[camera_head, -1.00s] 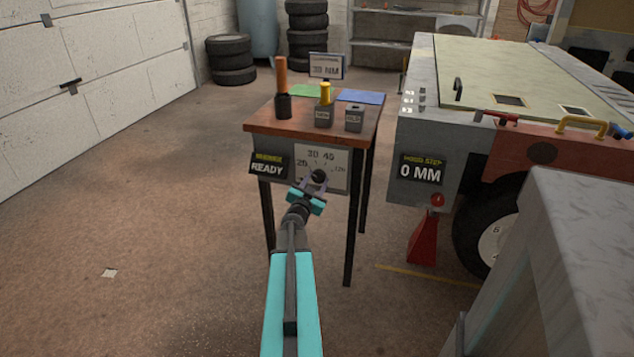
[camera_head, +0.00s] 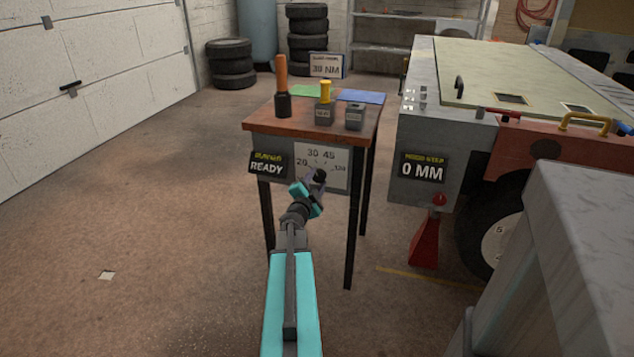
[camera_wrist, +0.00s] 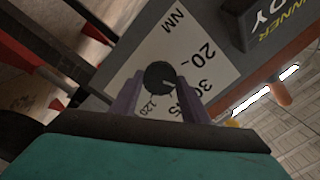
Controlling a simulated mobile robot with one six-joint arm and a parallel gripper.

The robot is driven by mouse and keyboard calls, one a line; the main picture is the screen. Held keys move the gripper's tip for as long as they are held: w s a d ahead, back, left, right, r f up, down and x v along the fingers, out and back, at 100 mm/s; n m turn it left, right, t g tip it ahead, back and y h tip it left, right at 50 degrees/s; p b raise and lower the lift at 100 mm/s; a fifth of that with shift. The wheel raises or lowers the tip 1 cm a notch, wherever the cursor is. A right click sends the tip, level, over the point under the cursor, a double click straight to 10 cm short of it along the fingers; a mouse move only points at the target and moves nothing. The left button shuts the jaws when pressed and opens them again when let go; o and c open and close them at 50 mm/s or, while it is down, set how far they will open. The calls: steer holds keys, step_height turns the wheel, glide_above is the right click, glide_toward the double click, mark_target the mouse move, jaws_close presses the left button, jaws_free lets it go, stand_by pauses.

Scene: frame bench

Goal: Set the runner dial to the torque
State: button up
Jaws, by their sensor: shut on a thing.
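The runner dial is a black knob (camera_wrist: 160,75) on a white plate (camera_head: 335,181) marked 20, 30, 45 and 120, on the front of a small wooden-topped bench. My gripper (camera_head: 316,183) is at the knob, partly covering it in the head view. In the wrist view, its two purple-grey fingers (camera_wrist: 159,92) stand on both sides of the knob, shut on it. The knob's pointer setting is too small to read surely. A sign (camera_head: 325,66) behind the bench appears to read 30 NM. A panel (camera_head: 268,165) left of the dial reads READY.
On the bench top (camera_head: 262,120) stand an orange-handled tool (camera_head: 282,88), a yellow-topped grey block (camera_head: 325,112) and another grey block (camera_head: 355,117). A vehicle (camera_head: 450,135) with a 0 MM panel (camera_head: 422,168) and a red stand (camera_head: 426,240) are right.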

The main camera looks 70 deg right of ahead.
steer(key=shift+a+f, duration=0.1)
steer(key=shift+f, duration=0.05)
steer(key=o, duration=1.1)
steer(key=shift+c, duration=0.2)
steer(key=a+p, duration=0.9)
steer(key=a, duration=0.4)
steer(key=shift+s+a+p, duration=0.25)
steer(key=shift+s+p, duration=0.15)
steer(key=shift+s, duration=0.05)
steer(key=shift+a, duration=0.1)
steer(key=shift+w, duration=0.1)
stand_by(0.5)
